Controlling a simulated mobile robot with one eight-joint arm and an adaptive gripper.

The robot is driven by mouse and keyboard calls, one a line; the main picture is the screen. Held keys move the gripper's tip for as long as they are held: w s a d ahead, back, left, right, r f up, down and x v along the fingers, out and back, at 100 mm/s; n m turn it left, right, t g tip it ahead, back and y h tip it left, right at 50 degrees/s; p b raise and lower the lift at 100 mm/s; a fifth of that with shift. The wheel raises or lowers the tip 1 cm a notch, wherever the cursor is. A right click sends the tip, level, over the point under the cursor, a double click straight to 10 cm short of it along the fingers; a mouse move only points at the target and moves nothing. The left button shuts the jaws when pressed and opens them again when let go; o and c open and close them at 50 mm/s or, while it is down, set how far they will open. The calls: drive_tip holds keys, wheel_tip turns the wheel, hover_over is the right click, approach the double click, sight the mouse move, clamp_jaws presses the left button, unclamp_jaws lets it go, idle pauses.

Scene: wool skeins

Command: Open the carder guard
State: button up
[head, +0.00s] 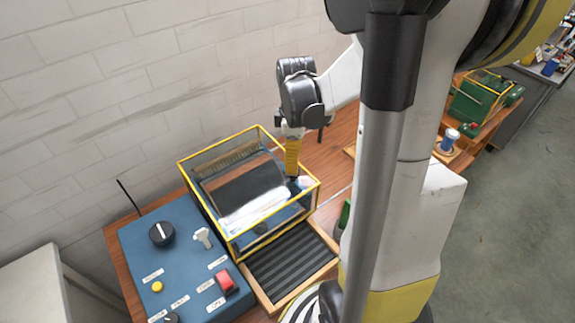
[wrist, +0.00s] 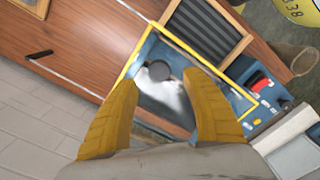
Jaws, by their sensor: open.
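The carder guard (head: 208,207) is a clear box with a yellow frame, and it sits down over the drum of the blue carder. The dark drum (head: 240,185) with white wool shows through it. My gripper (head: 292,172) points down at the guard's right end, with its yellow fingers close to the top frame. I cannot tell whether they touch it. The guard's yellow frame (wrist: 180,45) runs around this area.
A blue control panel (head: 165,262) with a black dial, a yellow button and a red switch stands at the left. A ribbed black tray (head: 290,262) lies in front of the guard. A brick wall (head: 120,80) is close behind. Bare wooden tabletop (head: 335,150) shows to the right.

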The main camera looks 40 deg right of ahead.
wheel_tip(320, 180, down, 6)
drive_tip(key=shift+r+b, duration=0.25)
drive_tip(key=shift+b, duration=0.2)
